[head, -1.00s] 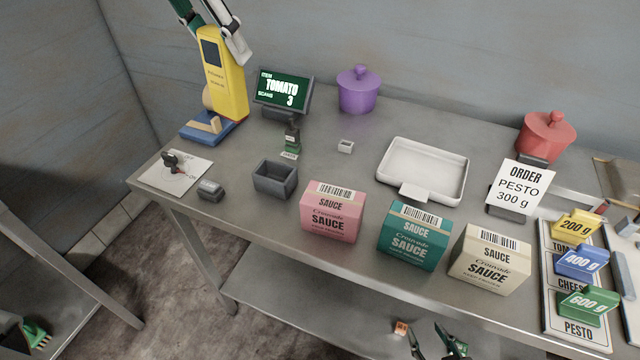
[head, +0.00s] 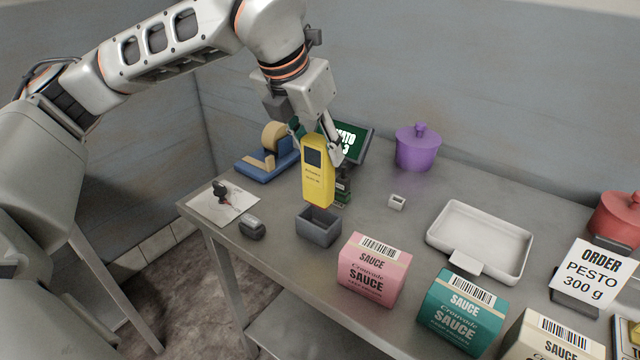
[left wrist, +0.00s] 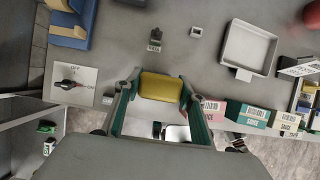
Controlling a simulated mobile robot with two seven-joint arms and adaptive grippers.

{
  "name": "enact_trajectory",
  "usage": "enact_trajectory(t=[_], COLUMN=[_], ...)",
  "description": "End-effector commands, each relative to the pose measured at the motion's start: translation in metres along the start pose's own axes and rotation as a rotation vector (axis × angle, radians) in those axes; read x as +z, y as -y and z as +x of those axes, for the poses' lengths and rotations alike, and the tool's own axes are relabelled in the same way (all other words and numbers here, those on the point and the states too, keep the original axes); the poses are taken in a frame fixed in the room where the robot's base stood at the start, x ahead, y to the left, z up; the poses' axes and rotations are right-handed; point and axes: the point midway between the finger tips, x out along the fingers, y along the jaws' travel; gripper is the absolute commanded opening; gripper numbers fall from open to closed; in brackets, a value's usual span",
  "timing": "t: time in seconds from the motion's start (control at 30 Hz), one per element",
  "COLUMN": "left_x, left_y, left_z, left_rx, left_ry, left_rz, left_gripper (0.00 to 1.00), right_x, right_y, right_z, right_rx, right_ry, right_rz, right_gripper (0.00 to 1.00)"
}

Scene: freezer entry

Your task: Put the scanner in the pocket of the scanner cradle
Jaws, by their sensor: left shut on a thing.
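My left gripper (head: 317,146) is shut on the yellow scanner (head: 319,186), with a finger on each side of its upper part. The scanner hangs upright with its small dark screen facing the head view. The grey open-topped scanner cradle (head: 317,234) stands on the table right below it. The scanner's lower end overlaps the cradle's back rim in the picture; I cannot tell the exact gap. In the left wrist view the scanner (left wrist: 160,87) sits between the green-edged fingers, and the cradle cannot be made out. My right gripper is out of the head view.
A dark grey block (head: 252,228) and a switch card (head: 222,205) lie left of the cradle. A blue tape dispenser (head: 262,163) and a display (head: 354,143) stand behind. A pink sauce box (head: 374,272) stands close at the right. The table's front edge is near.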

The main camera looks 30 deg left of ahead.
Motion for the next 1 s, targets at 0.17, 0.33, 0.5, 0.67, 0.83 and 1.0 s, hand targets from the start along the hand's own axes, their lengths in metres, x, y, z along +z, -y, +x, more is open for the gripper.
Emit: enact_trajectory(t=[0.17, 0.33, 0.5, 0.67, 0.83, 1.0], left_x=[-0.011, -0.015, -0.025, -0.032, -0.032, -0.033], left_y=[0.0, 0.0, 0.0, 0.0, 0.0, 0.0], left_z=[0.025, 0.033, 0.052, 0.069, 0.069, 0.071], left_rx=[-0.001, 0.0, 0.0, 0.0, 0.0, 0.0], left_ry=[0.0, 0.001, -0.002, 0.0, 0.002, 0.001], left_rz=[0.0, 0.0, 0.0, 0.001, 0.001, 0.001], left_gripper=[0.0, 0.0, 0.0, 0.0, 0.0, 0.0], right_x=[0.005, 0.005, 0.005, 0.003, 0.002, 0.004], right_y=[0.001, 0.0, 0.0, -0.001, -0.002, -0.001], right_z=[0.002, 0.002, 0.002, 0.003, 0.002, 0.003], right_rx=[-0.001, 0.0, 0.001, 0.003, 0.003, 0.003], right_ry=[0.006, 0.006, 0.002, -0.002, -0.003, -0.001], right_rz=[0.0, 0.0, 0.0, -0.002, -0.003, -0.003], right_gripper=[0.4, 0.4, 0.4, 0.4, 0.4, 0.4])
